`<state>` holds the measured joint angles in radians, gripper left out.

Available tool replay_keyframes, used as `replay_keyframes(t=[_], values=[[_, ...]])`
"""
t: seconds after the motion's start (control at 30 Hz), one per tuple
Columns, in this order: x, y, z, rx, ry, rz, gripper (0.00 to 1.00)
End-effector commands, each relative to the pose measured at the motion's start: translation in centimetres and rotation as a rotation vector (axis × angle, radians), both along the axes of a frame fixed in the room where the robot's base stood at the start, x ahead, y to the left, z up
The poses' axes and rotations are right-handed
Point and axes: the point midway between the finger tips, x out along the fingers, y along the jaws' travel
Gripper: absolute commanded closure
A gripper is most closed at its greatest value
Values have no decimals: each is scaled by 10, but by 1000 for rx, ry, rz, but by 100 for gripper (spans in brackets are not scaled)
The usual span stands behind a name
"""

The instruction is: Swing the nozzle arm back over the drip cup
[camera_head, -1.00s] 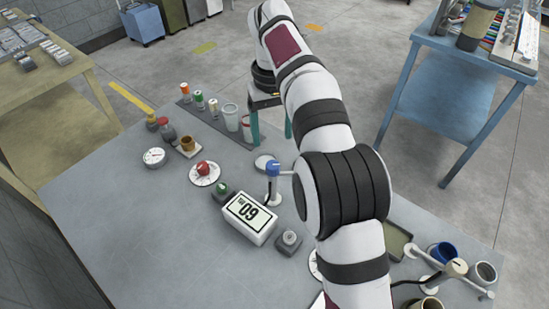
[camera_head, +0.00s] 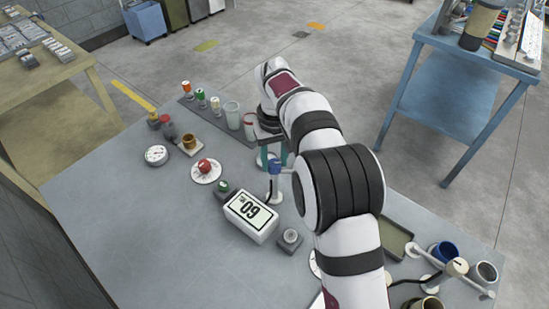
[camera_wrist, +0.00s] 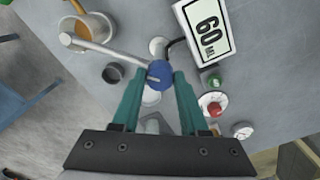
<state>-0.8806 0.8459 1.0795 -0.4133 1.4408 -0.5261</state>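The nozzle arm (camera_wrist: 90,47) is a pale bar that runs left from a blue knob (camera_wrist: 158,75) in the wrist view. Its outer end lies by the near left rim of a tan cup (camera_wrist: 98,24) with orange-brown contents. A small dark cup (camera_wrist: 113,72) stands below the bar, apart from its end. The blue knob also shows in the head view (camera_head: 274,166); my own arm hides most of the bar and both cups there. My gripper (camera_wrist: 159,77) is open, its teal fingers either side of the knob. I cannot tell whether they touch it.
A white display box (camera_head: 251,217) reading 60 stands near the knob. A green button (camera_head: 223,187), a red knob (camera_head: 205,167) and a round gauge (camera_head: 157,155) are to its left. Another pivot arm (camera_head: 457,267) with cups is at the right. The table's left front is clear.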

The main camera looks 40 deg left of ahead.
Motion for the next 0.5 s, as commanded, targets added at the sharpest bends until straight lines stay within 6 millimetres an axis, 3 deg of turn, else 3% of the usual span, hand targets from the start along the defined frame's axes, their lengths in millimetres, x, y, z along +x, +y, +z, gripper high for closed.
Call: replay_keyframes(t=[0.03,0.17,0.5], values=[[0,0,0,0,0,0,75],[0,0,0,0,0,0,98],[0,0,1,0,-1,0,100]])
